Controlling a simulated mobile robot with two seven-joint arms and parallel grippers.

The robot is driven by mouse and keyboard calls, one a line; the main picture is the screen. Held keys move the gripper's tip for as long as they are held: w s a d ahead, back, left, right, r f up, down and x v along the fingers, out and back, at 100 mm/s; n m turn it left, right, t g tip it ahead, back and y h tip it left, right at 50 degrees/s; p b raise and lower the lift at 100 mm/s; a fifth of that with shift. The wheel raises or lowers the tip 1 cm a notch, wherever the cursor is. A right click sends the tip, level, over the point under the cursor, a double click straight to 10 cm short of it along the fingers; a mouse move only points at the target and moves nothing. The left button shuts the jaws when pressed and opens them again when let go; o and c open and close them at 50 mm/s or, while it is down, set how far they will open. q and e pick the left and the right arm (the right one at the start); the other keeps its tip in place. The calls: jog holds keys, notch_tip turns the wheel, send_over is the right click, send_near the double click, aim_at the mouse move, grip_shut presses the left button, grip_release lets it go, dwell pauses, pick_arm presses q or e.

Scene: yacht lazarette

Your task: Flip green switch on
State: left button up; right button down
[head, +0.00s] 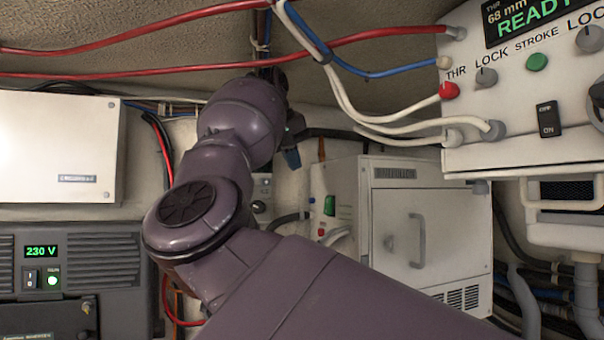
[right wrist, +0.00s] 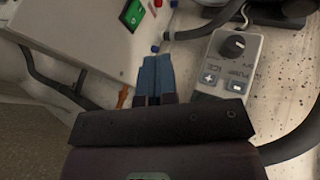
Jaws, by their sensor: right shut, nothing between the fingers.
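A green rocker switch (head: 329,205) sits on the left side panel of a white cabinet (head: 345,185), right of and below my right gripper. In the right wrist view the green switch (right wrist: 133,14) shows at the top edge, in a dark frame. I cannot tell its on or off position. My right gripper (head: 291,158) is partly hidden behind my own arm in the head view. In the right wrist view its blue fingers (right wrist: 154,72) are together and empty, pointing toward the cabinet side, apart from the switch as far as I can see.
A grey control box (right wrist: 235,60) with a knob stands right of the fingers. Red cables (head: 340,50) and white cables (head: 345,95) hang overhead. A control panel (head: 520,90) with a green button juts in at upper right. A 230 V unit (head: 100,260) stands lower left.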

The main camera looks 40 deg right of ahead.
aim_at(328, 206)
jog(key=shift+w+a+f, duration=0.1)
jog(key=shift+w+f, duration=0.15)
jog(key=shift+f, duration=0.5)
jog(key=s+d+r+p+x, duration=0.1)
jog(key=d+x, duration=0.1)
jog(key=x, duration=1)
jog(key=shift+s+d, duration=0.2)
jog(key=shift+d, duration=0.05)
jog(key=shift+f, duration=0.15)
